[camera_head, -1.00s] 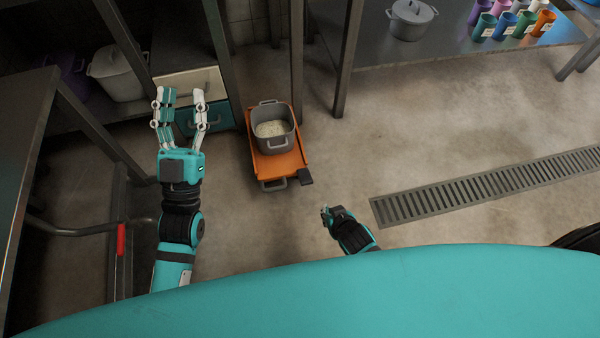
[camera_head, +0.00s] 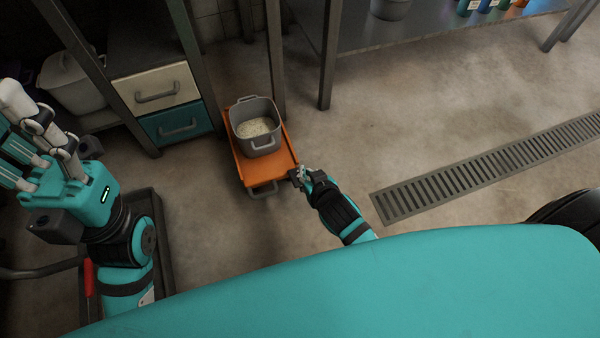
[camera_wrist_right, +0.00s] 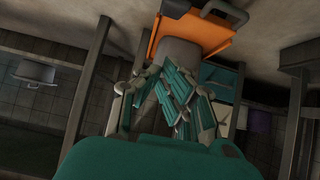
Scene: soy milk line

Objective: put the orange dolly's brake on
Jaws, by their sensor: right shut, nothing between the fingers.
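The orange dolly (camera_head: 276,167) stands on the floor in the head view, with a grey handle (camera_head: 264,190) at its near end. A small dark pedal (camera_head: 295,177) sits at its near right corner. In the right wrist view, the shut fingers (camera_wrist_right: 172,95) point toward the orange dolly (camera_wrist_right: 215,38), whose dark pedal (camera_wrist_right: 174,8) shows at the top edge. My left gripper (camera_head: 30,135) is raised at the left, open and empty, partly cut off.
A grey pot (camera_head: 262,142) with pale contents rides on the dolly. Drawers (camera_head: 180,128) and shelf posts stand behind and left of it. A steel table (camera_head: 345,30) is at the back. Floor around the drain grate (camera_head: 490,168) is clear.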

